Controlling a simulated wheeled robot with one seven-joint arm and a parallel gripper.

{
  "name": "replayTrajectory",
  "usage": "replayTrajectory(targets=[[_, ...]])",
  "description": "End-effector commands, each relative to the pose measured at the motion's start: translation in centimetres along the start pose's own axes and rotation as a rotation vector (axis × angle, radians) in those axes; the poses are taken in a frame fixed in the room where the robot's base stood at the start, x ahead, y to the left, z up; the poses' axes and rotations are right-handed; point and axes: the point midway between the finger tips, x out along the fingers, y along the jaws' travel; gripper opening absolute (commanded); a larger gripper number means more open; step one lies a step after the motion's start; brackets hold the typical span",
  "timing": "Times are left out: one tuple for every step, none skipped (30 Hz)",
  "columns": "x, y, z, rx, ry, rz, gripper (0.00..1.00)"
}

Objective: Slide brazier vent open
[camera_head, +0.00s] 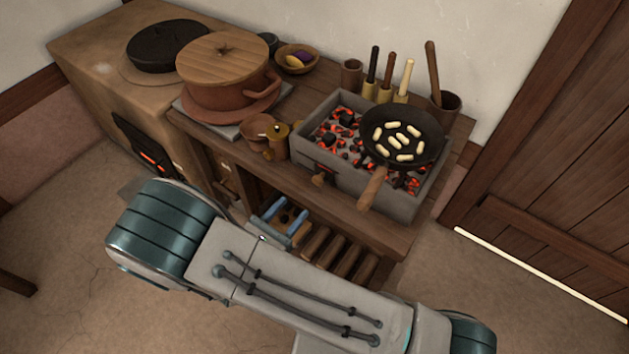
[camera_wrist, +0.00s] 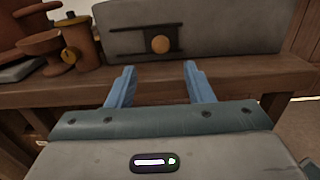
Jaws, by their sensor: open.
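The brazier (camera_head: 345,177) is a grey stone box of glowing coals on the wooden bench, and its front wall (camera_wrist: 215,25) fills the top of the wrist view. The vent, a dark slotted plate (camera_wrist: 126,42) with a round wooden knob (camera_wrist: 160,44), is on that wall. The knob (camera_head: 319,180) also shows in the head view. My gripper (camera_wrist: 158,68) is open and empty, its two blue fingers apart and pointing at the brazier front, with the knob ahead between them. In the head view my gripper (camera_head: 283,222) is low, in front of the bench edge.
A pan (camera_head: 402,137) of pale pieces sits over the coals, its wooden handle (camera_head: 372,188) jutting past the brazier's front to the right of the knob. The bench edge (camera_wrist: 230,71) lies under the fingers' line.

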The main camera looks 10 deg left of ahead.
Motion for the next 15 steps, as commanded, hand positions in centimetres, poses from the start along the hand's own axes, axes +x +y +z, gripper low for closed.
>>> replayTrajectory(targets=[[1.3,-0.1,0.0,-0.001,-0.002,-0.005,0.47],[2.0,-0.1,0.1,0.0,-0.002,-0.006,0.47],[2.8,-0.1,0.0,0.0,-0.001,-0.005,0.47],[3.5,-0.1,0.0,0.001,-0.002,-0.006,0.47],[4.2,-0.1,0.0,0.0,-0.002,-0.007,0.47],[5.0,-0.2,0.0,0.0,0.0,-0.006,0.47],[5.6,-0.2,0.0,0.0,-0.001,-0.007,0.47],[6.2,-0.2,0.0,0.0,-0.002,-0.007,0.47],[6.9,-0.2,0.0,0.0,0.0,-0.007,0.47],[7.4,-0.2,0.0,0.0,0.0,-0.006,0.47],[7.9,-0.2,0.0,0.0,0.0,-0.006,0.47],[8.5,-0.2,0.0,0.001,-0.001,-0.008,0.47],[8.8,-0.2,0.0,0.001,0.0,-0.007,0.47],[9.1,-0.1,0.0,0.001,0.0,-0.006,0.47],[9.4,-0.1,0.0,0.002,0.001,-0.006,0.47]])
